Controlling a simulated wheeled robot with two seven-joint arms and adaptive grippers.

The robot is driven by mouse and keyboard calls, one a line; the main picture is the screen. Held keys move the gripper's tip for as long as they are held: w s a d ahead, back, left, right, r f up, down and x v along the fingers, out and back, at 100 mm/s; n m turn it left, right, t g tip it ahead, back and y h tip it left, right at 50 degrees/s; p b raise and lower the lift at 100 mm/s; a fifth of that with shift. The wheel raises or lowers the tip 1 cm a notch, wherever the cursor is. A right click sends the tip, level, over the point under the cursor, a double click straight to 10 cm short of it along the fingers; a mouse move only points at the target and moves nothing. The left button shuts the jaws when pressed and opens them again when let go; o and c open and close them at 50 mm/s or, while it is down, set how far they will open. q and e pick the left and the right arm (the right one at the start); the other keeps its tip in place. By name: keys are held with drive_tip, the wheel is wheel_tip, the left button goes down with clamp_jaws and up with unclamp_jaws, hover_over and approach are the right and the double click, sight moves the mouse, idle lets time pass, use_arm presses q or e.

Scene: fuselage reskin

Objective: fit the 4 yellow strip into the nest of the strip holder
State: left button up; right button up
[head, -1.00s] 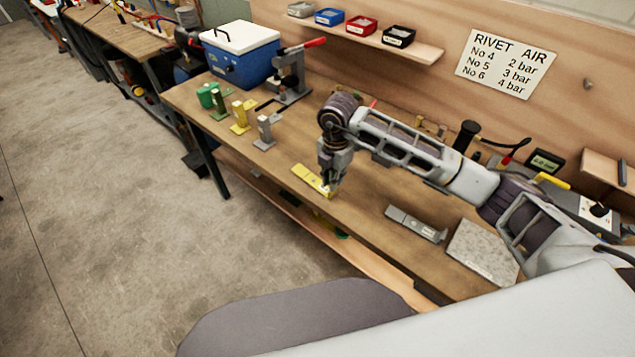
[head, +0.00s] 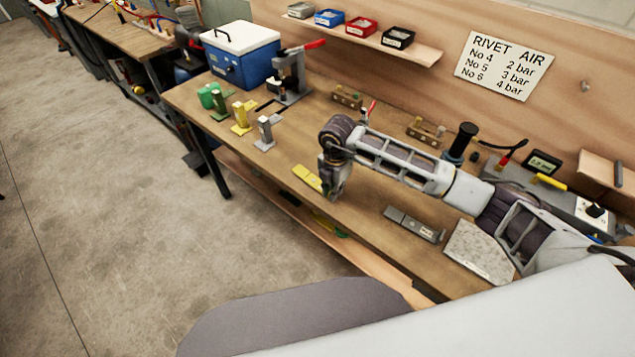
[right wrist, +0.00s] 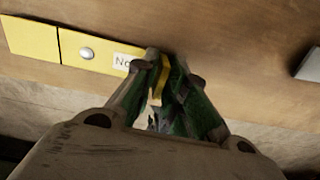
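The yellow strip (head: 307,178) lies on the bench near its front edge. In the right wrist view the yellow strip (right wrist: 88,50) shows a round rivet and a white label starting "No". My right gripper (head: 333,193) is at the strip's right end. In the right wrist view its green-padded fingers (right wrist: 166,75) converge on a narrow yellow piece at that end and appear closed on it. The label is partly hidden by the fingers. I cannot tell for certain which fixture is the strip holder; a tan block with pegs (head: 425,131) stands behind my arm. My left gripper is not in view.
A grey strip (head: 413,224) and a pale slab (head: 481,250) lie to the right. Green, yellow (head: 241,117) and grey stands are at the left, near a red-handled press (head: 290,75) and a blue cooler (head: 241,56). Another tan block (head: 347,97) is at the back.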

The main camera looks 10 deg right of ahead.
idle(0.4)
clamp_jaws()
drive_tip(key=shift+r+b, duration=0.8)
drive_tip(key=shift+r, duration=4.15)
